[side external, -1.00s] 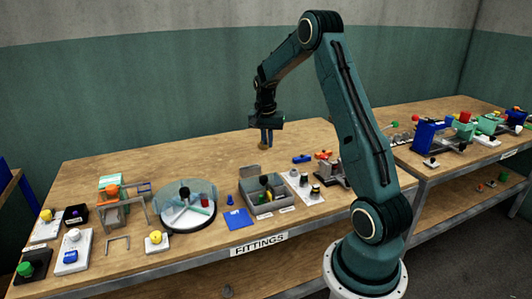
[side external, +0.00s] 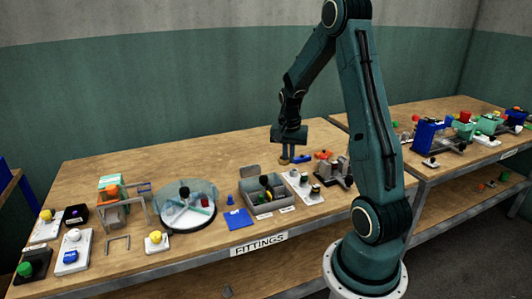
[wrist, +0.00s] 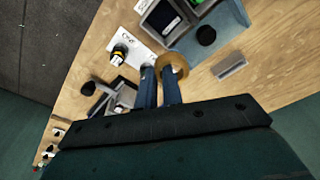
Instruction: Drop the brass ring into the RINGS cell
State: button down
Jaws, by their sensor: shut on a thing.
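The brass ring (wrist: 174,66) is at the fingertips of my gripper (wrist: 160,82) in the wrist view, and the gripper is shut on it. In the side view my gripper (side external: 286,155) holds the ring (side external: 284,161) above the bench, behind and right of a grey divided tray (side external: 289,203).
A blue pad (side external: 238,218) and a round glass-walled turntable (side external: 188,207) are to the left.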

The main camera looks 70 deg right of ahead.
jog(key=shift+f, duration=2.9)
jog(key=c, duration=1.5)
grip_release()
notch_tip(320, 180, up, 14)
send_over(288, 164)
jog(key=shift+a+f, duration=0.15)
jog(key=shift+a, duration=0.25)
